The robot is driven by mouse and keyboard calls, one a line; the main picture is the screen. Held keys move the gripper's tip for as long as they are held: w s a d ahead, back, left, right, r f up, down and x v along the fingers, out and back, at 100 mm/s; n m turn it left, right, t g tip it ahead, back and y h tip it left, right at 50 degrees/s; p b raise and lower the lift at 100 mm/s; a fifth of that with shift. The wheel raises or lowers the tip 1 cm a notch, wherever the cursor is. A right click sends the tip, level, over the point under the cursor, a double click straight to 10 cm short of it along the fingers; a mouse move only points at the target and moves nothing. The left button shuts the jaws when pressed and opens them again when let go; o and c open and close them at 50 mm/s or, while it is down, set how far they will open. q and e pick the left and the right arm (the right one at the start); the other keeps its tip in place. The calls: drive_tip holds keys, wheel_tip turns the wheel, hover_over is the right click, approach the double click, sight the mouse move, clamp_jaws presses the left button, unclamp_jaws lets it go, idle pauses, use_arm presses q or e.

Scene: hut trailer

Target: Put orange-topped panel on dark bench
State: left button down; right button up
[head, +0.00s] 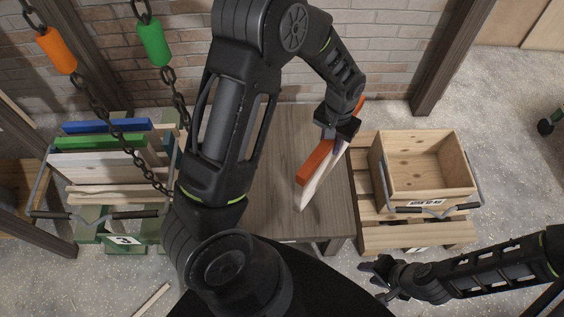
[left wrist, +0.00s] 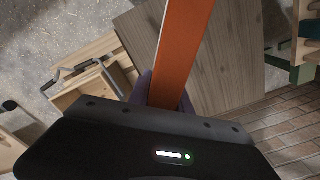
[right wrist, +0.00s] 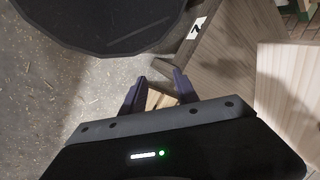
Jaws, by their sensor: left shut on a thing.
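The orange-topped panel (head: 318,166) is pale wood with an orange upper edge, standing on edge over the dark bench (head: 276,190). Its orange edge also runs up the left wrist view (left wrist: 182,50), with the grey-brown bench top (left wrist: 228,50) behind it. My left gripper (head: 338,128) is shut on the panel near its far end. I cannot tell whether the panel's lower edge touches the bench. My right gripper (head: 378,272) is open and empty, low in front of the pallet; its parted fingers show in the right wrist view (right wrist: 160,88).
A wooden crate (head: 424,196) stands on a pallet (head: 385,236) right of the bench. A green rack (head: 90,230) with several panels stands left. Chains (head: 176,108) with orange and green sleeves hang at upper left. A brick wall is behind.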

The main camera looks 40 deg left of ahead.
drive_tip(key=shift+o, duration=1.4)
use_arm(q)
drive_tip(key=a+f+n+b, duration=0.3)
drive_tip(key=a+n+b, duration=0.2)
drive_tip(key=a+n, duration=0.3)
drive_tip(key=a+f+n+b, duration=0.3)
drive_tip(key=a+n, duration=0.6)
drive_tip(key=n, duration=0.8)
drive_tip(key=shift+w+a+f+n+b, duration=0.15)
drive_tip(key=shift+w+a+n+b, duration=0.2)
drive_tip(key=shift+b, duration=0.85)
use_arm(e)
wheel_tip(320, 180, down, 10)
drive_tip(key=shift+f, duration=0.2)
use_arm(q)
drive_tip(key=shift+f, duration=0.1)
wheel_tip(320, 180, down, 6)
drive_tip(key=shift+b, duration=0.4)
use_arm(e)
drive_tip(key=shift+f, duration=0.4)
